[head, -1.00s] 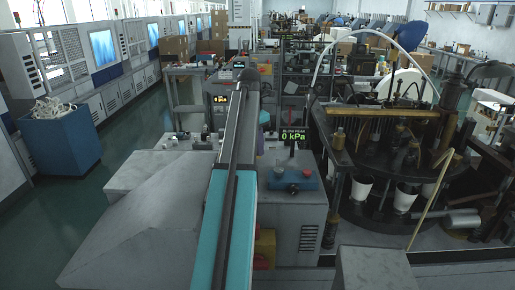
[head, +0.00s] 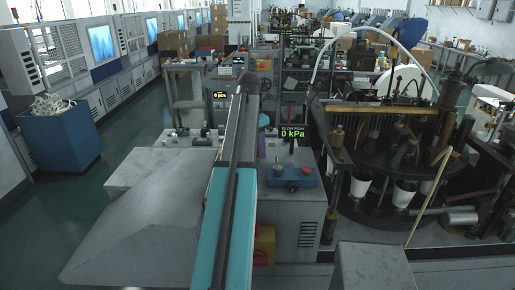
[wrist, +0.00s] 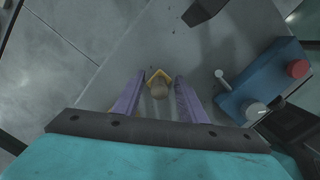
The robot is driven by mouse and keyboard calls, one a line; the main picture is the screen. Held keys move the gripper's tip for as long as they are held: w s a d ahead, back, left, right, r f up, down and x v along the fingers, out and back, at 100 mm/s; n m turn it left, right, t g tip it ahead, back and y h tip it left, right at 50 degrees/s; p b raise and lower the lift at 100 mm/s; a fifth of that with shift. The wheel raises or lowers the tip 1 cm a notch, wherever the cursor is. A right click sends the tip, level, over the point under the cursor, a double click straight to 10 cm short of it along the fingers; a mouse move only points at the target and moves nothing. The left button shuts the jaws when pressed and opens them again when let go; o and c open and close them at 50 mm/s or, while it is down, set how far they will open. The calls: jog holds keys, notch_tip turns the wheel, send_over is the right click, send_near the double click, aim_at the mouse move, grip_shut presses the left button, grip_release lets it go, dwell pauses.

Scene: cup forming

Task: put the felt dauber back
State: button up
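A blue control box (wrist: 262,85) with a red button and a pale knob stands right of the fingers; it also shows in the head view (head: 292,177). A dark block (wrist: 204,10) is beyond the fingers. A machine with white cups (head: 404,193) stands at the right.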

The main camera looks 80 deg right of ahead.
jog(key=shift+w+a+r+b, duration=0.15)
jog(key=shift+r+b, duration=0.5)
jog(key=shift+r, duration=0.8)
jog(key=shift+w+r+b, duration=0.1)
jog(key=shift+r+b, duration=0.55)
jog(key=shift+r, duration=0.8)
jog(key=shift+w+a+r+b, duration=0.15)
jog(key=shift+r+b, duration=0.5)
jog(key=shift+r, duration=1.6)
jog(key=shift+w+a+r+p, duration=0.15)
jog(key=shift+r+p, duration=0.85)
